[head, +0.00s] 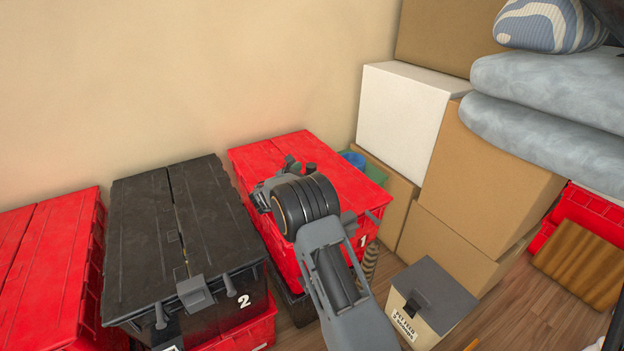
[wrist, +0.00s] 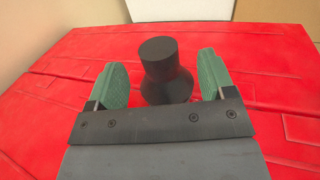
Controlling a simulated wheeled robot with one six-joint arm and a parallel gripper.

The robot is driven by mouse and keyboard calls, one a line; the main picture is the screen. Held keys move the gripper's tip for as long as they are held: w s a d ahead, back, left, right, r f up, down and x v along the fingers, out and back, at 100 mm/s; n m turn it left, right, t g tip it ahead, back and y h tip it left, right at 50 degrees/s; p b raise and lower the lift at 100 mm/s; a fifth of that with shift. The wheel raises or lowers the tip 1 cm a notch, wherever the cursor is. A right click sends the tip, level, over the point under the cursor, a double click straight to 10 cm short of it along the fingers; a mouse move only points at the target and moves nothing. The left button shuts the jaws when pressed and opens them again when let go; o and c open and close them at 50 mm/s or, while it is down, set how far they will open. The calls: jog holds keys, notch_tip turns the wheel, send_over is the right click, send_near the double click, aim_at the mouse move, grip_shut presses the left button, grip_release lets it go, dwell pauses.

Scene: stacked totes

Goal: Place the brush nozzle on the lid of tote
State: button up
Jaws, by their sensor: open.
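The brush nozzle, a small dark object with a round top and a wider lower part, stands upright on a red lid; it shows in the wrist view (wrist: 165,72) and partly in the head view (head: 310,168). The red tote (head: 262,150) is marked 1, and its lid also shows in the wrist view (wrist: 60,75). My gripper (wrist: 168,75) is open, with one green finger on each side of the nozzle and a visible gap to each. In the head view my gripper (head: 292,162) is over the tote lid, its fingers mostly hidden by my wrist.
A black-lidded tote (head: 225,225) marked 2 stands left of the red tote, with another red tote (head: 45,250) farther left. Cardboard boxes (head: 490,160) and a white box (head: 405,110) are stacked at the right. A small grey-lidded box (head: 440,290) stands on the floor.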

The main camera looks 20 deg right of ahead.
jog(key=x, duration=0.3)
jog(key=shift+f+b, duration=0.1)
jog(key=shift+b, duration=0.2)
jog(key=c, duration=1.1)
